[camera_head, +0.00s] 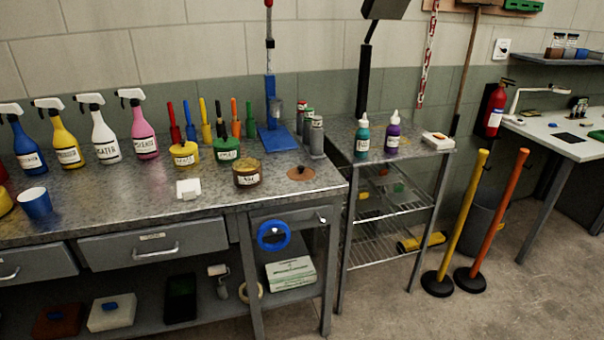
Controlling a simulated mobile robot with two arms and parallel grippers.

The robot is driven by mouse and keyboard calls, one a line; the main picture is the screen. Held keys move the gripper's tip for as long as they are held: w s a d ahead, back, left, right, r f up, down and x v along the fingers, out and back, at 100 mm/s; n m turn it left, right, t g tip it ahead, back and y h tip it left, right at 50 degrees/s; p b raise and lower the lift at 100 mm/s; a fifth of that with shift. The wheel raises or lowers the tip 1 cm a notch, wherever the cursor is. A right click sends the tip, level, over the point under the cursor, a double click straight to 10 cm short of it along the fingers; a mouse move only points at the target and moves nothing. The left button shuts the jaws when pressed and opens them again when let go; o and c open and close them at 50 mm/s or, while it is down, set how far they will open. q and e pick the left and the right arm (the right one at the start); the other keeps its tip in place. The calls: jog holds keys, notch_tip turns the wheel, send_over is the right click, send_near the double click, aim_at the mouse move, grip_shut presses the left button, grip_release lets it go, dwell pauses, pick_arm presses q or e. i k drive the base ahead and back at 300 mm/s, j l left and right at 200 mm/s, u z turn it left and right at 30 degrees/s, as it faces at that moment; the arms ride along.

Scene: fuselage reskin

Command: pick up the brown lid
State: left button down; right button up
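A flat brown disc that looks like the brown lid (301,173) lies on the grey metal workbench (275,203), close to its right end. It has a small dark mark or knob at its middle. A brown labelled jar (247,180) stands just to its left, apart from it; its top looks open and brownish inside. Nothing covers the lid. Neither of my grippers is in view.
A blue press stand (276,139) and several grey cylinders (317,138) stand behind the lid. A white block (188,188) and labelled yellow (185,154) and green (227,149) pots stand left. A wire-shelf cart (395,150) stands right. The bench front by the lid is clear.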

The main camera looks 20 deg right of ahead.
aim_at(299, 172)
jog(key=i+l+u, duration=0.2)
jog(key=l+u, duration=0.15)
jog(key=l, duration=0.25)
jog(key=i+l+u, duration=0.1)
jog(key=l+u, duration=0.2)
jog(key=l, duration=0.35)
jog(key=l+u, duration=0.35)
jog(key=l, duration=0.3)
